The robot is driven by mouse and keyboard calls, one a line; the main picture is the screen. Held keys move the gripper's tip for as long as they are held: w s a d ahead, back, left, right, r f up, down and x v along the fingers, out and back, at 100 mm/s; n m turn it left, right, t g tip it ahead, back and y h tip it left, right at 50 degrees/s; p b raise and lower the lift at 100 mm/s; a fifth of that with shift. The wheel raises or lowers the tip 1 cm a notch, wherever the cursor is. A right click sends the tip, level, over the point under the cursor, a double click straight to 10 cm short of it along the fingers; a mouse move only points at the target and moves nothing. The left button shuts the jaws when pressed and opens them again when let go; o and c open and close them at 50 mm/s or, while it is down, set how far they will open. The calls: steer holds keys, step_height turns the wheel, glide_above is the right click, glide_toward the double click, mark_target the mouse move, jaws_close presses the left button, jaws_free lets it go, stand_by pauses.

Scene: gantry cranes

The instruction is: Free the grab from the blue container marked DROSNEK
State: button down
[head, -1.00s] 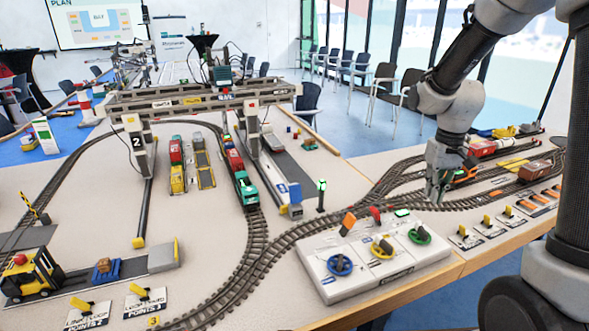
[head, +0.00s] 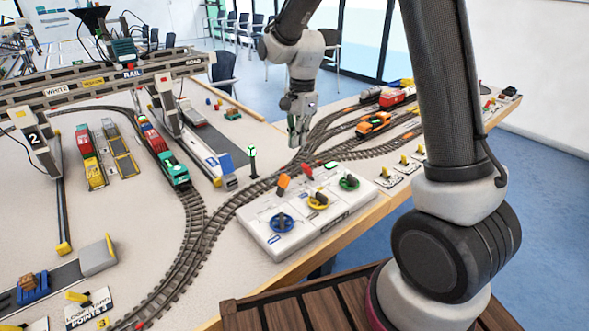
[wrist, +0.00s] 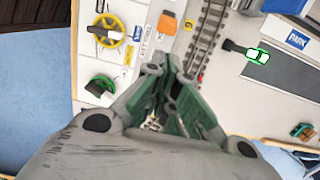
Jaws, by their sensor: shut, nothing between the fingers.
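My gripper (head: 298,132) hangs above the table beyond the white control box (head: 300,218), empty. In the wrist view its green-padded fingers (wrist: 165,72) are shut near the box edge and a track. The gantry crane (head: 105,85), marked RAIL with a number 2 on its leg, stands at the left, with a green trolley (head: 123,50) on top. Below it a train with a teal locomotive (head: 172,168) stands on the track. The grab cannot be made out, and no DROSNEK lettering is readable. The box has a blue wheel (head: 282,222), a yellow wheel (head: 319,199) and a green wheel (head: 349,182).
Upright orange (head: 283,182) and red (head: 307,170) pieces stand at the box's back edge. A signal post (head: 252,162) stands near the track, left of my gripper. An orange locomotive (head: 373,124) and red wagons are on tracks to the right. The wooden table edge runs in front.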

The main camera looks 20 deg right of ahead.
mark_target(282, 187)
stand_by(0.3)
steer(key=f, duration=1)
steer(key=shift+s+a, duration=0.15)
steer(key=shift+a, duration=0.2)
steer(key=shift+a+r, duration=0.1)
